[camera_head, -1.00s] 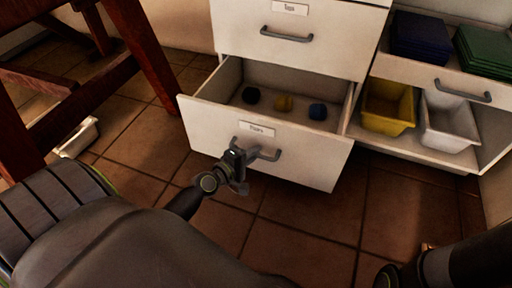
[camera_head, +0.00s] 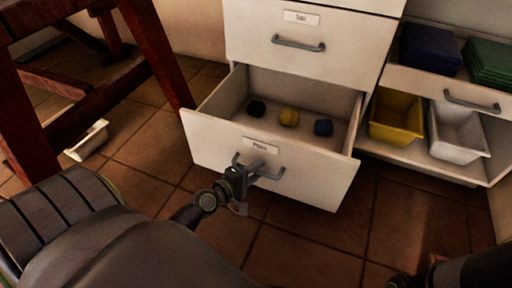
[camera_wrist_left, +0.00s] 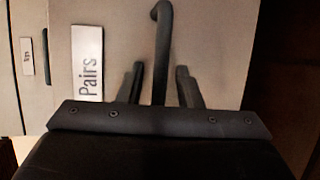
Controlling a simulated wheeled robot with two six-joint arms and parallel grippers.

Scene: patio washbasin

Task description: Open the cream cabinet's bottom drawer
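The cream cabinet's bottom drawer (camera_head: 310,178) stands well out from the cabinet, its front labelled "Pairs". Inside it lie a black, a yellow and a blue rounded item. Its grey bar handle (camera_head: 270,175) shows on the front, partly hidden by my left gripper (camera_head: 245,178). In the left wrist view the handle (camera_wrist_left: 161,50) runs between the two fingers of my left gripper (camera_wrist_left: 160,82), with a narrow gap visible on each side. The fingers are apart around the bar. My right arm enters at the lower right; its gripper is out of view.
A closed drawer (camera_head: 350,45) is above. To the right, an open shelf holds a yellow bin (camera_head: 396,117) and a white bin (camera_head: 458,132). A red-brown wooden table (camera_head: 160,60) stands at left, with a small pale tray (camera_head: 88,141) on the tiles. Floor before the drawer is clear.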

